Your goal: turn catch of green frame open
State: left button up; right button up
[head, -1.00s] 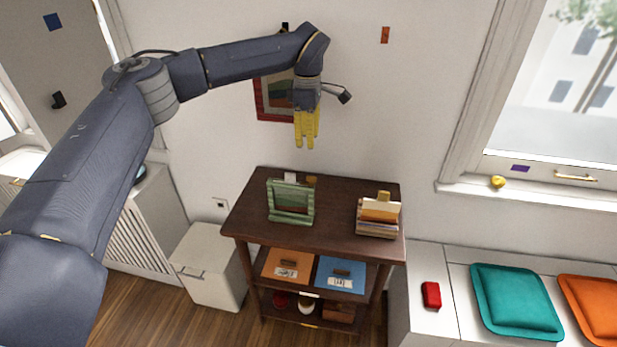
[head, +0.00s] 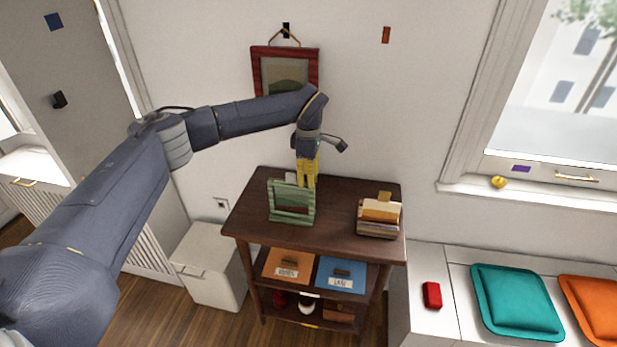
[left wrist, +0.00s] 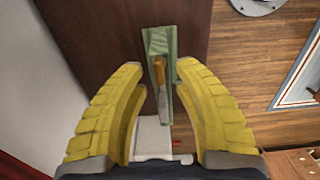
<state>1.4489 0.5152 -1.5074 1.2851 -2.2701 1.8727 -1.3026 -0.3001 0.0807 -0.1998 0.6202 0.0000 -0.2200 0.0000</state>
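The green frame (head: 291,204) stands on the dark brown side table (head: 340,219), with its front facing the head camera. In the left wrist view I see the green frame (left wrist: 160,42) from above, nearly edge-on. A narrow orange-brown piece (left wrist: 159,72), apparently the catch, lies along its wall-facing side. My left gripper (head: 307,184) points down just behind the frame's upper right part, its tips overlapping the frame's outline. Its yellow fingers (left wrist: 162,70) are spread on either side of the frame and the brown piece; I cannot tell whether they touch. My right gripper is out of view.
A red-framed picture (head: 312,62) hangs on the wall behind my arm. A white cabinet (head: 209,264) is left of the table. The tabletop's front middle is clear.

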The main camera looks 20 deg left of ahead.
pick_arm(q)
jog(key=shift+f, duration=0.15)
jog(key=shift+c, duration=0.4)
grip_shut()
